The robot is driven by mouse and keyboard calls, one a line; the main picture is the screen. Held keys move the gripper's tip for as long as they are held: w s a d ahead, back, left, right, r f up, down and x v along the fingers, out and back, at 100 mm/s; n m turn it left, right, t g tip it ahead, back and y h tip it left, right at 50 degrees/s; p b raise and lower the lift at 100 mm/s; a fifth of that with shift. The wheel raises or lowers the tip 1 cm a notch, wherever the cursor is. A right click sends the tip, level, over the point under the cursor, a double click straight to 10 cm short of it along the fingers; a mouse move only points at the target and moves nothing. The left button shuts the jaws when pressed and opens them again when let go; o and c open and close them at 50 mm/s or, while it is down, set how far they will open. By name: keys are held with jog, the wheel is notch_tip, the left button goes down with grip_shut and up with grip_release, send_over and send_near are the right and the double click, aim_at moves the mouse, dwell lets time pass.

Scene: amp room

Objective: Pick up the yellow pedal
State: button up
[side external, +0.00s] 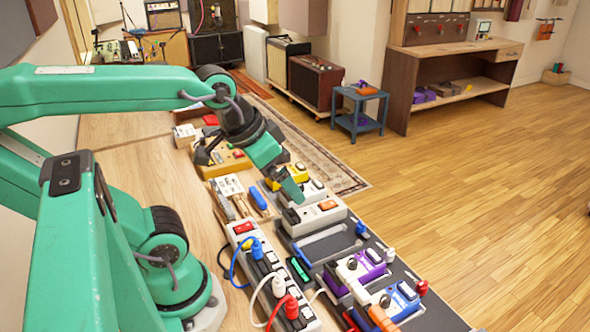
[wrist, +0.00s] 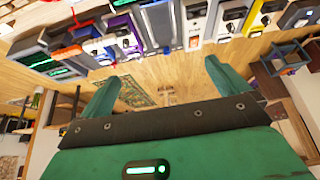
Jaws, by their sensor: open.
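The yellow pedal (side external: 299,174) sits in the row of pedals on the dark board in the side external view, beside a white pedal. My gripper's green fingers hang over it and hide part of it. My gripper (side external: 285,180) is open, and I cannot tell from this view whether it touches the pedal. In the wrist view my gripper (wrist: 161,70) has its two fingers spread wide with nothing between them. A narrow yellow strip (wrist: 252,17) shows among the pedals there, but I cannot tell whether it is the yellow pedal.
White, purple (side external: 363,268) and blue pedals stand close by on the dark pedalboard (side external: 415,277). A white power strip (side external: 262,258) with coloured plugs and cables runs along its left. A larger yellow box (side external: 229,164) stands behind. Open wooden floor lies to the right.

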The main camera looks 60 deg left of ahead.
jog(key=shift+c, duration=0.2)
jog(key=c, duration=0.4)
